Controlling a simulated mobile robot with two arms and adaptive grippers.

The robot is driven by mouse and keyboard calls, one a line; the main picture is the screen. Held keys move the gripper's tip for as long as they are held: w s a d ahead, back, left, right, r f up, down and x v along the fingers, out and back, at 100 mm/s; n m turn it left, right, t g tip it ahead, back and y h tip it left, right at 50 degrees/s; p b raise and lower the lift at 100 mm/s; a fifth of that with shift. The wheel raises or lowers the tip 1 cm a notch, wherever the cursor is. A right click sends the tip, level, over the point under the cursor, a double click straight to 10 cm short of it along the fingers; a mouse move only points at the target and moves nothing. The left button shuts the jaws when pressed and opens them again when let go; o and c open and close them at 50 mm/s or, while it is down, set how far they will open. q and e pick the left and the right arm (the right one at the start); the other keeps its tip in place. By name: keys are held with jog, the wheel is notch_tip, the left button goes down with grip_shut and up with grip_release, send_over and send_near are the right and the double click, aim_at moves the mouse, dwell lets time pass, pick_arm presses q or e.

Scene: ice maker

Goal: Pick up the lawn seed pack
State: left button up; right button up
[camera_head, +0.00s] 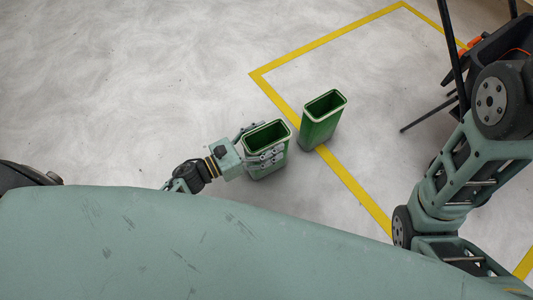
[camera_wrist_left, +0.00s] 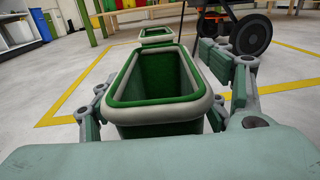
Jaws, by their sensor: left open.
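Two green, open-topped, box-like containers with pale rims stand upright on the floor; no label shows, so I cannot tell which is the lawn seed pack. The nearer green container (camera_head: 266,137) is between the fingers of my left gripper (camera_head: 259,146). In the left wrist view this container (camera_wrist_left: 158,128) fills the middle, with the fingers of the left gripper (camera_wrist_left: 168,105) spread on either side. Whether they touch it is unclear. The farther green container (camera_head: 319,124) stands just to the right, and it also shows behind in the left wrist view (camera_wrist_left: 156,40). My right gripper is out of view.
A yellow floor line (camera_head: 357,190) runs beside the farther container. A dark wheeled cart (camera_head: 492,48) stands at the upper right, its wheel showing in the left wrist view (camera_wrist_left: 251,34). Bins (camera_wrist_left: 40,24) stand at the back left. The floor at the left is clear.

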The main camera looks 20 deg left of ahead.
pick_arm(q)
jog(key=shift+c, duration=0.2)
grip_shut()
dwell(0.5)
